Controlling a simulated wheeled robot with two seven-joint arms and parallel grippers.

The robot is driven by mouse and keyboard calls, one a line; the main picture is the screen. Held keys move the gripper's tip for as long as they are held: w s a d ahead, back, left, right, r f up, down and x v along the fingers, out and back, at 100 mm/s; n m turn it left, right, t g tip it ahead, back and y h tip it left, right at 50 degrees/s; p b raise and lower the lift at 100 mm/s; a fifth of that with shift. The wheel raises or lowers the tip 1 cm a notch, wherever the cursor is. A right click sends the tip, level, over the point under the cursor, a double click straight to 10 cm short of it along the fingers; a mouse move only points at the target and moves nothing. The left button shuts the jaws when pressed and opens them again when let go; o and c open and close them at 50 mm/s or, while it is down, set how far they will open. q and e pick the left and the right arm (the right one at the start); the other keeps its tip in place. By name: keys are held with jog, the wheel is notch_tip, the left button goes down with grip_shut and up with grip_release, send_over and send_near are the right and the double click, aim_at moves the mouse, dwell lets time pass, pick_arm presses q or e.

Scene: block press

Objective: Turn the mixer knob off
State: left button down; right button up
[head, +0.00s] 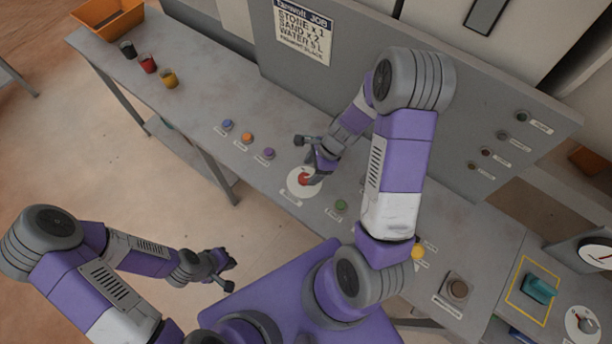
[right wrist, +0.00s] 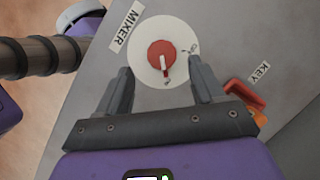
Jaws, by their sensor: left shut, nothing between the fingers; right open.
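The mixer knob (head: 304,180) is red and sits on a round white dial (head: 293,187) on the grey bench. In the right wrist view the knob (right wrist: 155,50) carries a white pointer bar aimed down the picture, toward my gripper. The MIXER label (right wrist: 128,28) is beside the dial; the small marks on the dial are too small to read. My right gripper (right wrist: 160,67) is open, its fingers on either side of the lower part of the dial, apart from the knob. In the head view my right gripper (head: 314,163) is over the dial. My left gripper (head: 224,271) is shut and empty, away from the bench.
Blue, orange and purple buttons (head: 247,138) lie left of the dial, and a green button (head: 341,206) lies to its right. A red and orange item (right wrist: 245,97) by a KEY label is close to my right finger. An upright panel (head: 300,75) stands behind.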

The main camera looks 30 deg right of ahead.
aim_at(304, 178)
jog(key=shift+b+x, duration=0.6)
jog(key=shift+x, duration=1.8)
jog(key=shift+w, duration=0.1)
jog(key=shift+c, duration=0.3)
jog(key=c, duration=1)
